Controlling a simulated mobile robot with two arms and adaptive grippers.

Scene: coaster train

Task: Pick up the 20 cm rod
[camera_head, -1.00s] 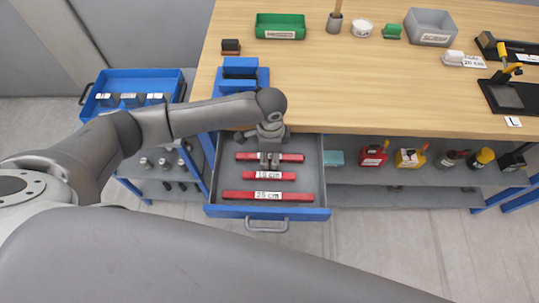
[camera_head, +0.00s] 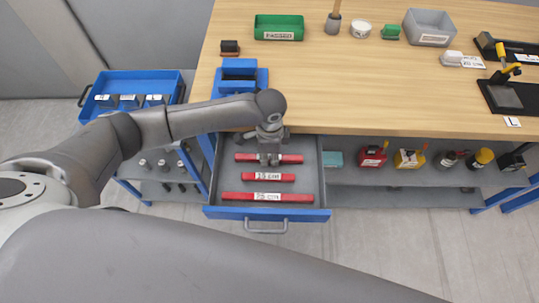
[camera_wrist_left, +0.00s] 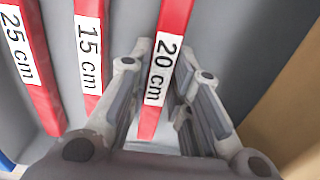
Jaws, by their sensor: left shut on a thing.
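The 20 cm rod is a red bar with a white "20 cm" label (camera_wrist_left: 163,70). It is the farthest of three red rods in the open drawer; its right end shows beside my gripper in the head view (camera_head: 292,158). My left gripper (camera_head: 268,160) reaches down over the rod's middle and is shut on it. In the left wrist view, its fingers (camera_wrist_left: 160,100) stand on both sides of the rod, by the label. I cannot tell whether the rod touches the drawer floor. My right gripper is not in view.
The 15 cm rod (camera_head: 283,177) and the 25 cm rod (camera_head: 235,196) lie nearer the front of the grey drawer (camera_head: 315,180). The wooden tabletop (camera_head: 350,100) overhangs the drawer's back. A blue block holder (camera_head: 240,75) stands on the tabletop behind my arm.

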